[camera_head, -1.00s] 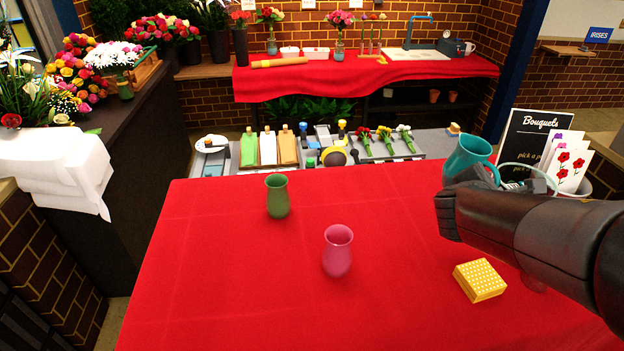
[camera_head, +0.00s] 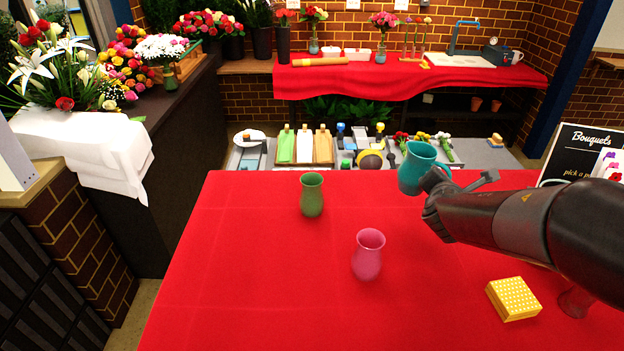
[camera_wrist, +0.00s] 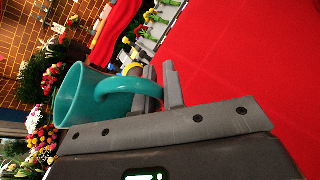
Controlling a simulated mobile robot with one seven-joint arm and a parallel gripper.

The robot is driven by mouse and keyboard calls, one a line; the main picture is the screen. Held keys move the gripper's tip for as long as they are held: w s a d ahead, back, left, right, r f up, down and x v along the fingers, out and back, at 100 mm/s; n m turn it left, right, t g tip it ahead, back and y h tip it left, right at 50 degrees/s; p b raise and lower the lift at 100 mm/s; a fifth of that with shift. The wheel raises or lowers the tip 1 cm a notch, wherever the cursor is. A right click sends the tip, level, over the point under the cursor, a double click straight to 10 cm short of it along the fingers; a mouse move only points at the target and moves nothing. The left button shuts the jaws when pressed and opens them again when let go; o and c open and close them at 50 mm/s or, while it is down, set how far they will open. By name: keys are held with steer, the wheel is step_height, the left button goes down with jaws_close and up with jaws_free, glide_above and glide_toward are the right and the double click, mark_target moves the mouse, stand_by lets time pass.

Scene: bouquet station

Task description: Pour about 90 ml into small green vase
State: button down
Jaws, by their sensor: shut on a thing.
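A small green vase (camera_head: 312,194) stands upright on the red-covered table (camera_head: 240,270), left of centre. A pink vase (camera_head: 368,254) stands nearer, to its right. My gripper (camera_head: 436,180) is shut on the handle of a teal jug (camera_head: 415,167) and holds it above the table's far right part, right of the green vase and apart from it. The jug looks nearly upright in the head view. In the wrist view the jug (camera_wrist: 92,95) shows with its handle at my gripper's fingers (camera_wrist: 165,88). What is inside the jug and the green vase is hidden.
A yellow dotted box (camera_head: 513,299) lies at the table's right, with a reddish object (camera_head: 576,301) partly behind my arm. A Bouquets sign (camera_head: 585,155) stands at the far right. A grey tool bench (camera_head: 357,158) lies beyond the table. The table's left side is clear.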

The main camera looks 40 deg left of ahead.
mark_target(401, 166)
steer(key=a+n+y, duration=0.1)
steer(key=a, duration=0.1)
steer(key=a+f+n+g+y, duration=0.1)
steer(key=a, duration=0.1)
steer(key=a+f+n+y, duration=0.1)
steer(key=a, duration=0.2)
steer(key=shift+s+f+g, duration=0.15)
steer(key=shift+s+g, duration=0.1)
steer(key=shift+g, duration=0.15)
steer(key=shift+a+n+y, duration=0.3)
steer(key=shift+a, duration=0.1)
steer(key=a+n, duration=0.1)
steer(key=a+r+g+y, duration=0.1)
steer(key=a+r+n+g+y, duration=0.1)
steer(key=a, duration=0.1)
steer(key=shift+s+r+n, duration=0.15)
steer(key=shift+s+n, duration=0.15)
steer(key=shift+s, duration=0.05)
step_height(401, 166, up, 5)
steer(key=a+n+g+y, duration=0.1)
steer(key=n+g, duration=0.1)
steer(key=f, duration=1.4)
steer(key=shift+s+a+f, duration=0.1)
steer(key=shift+a+f, duration=0.05)
steer(key=shift+a, duration=0.05)
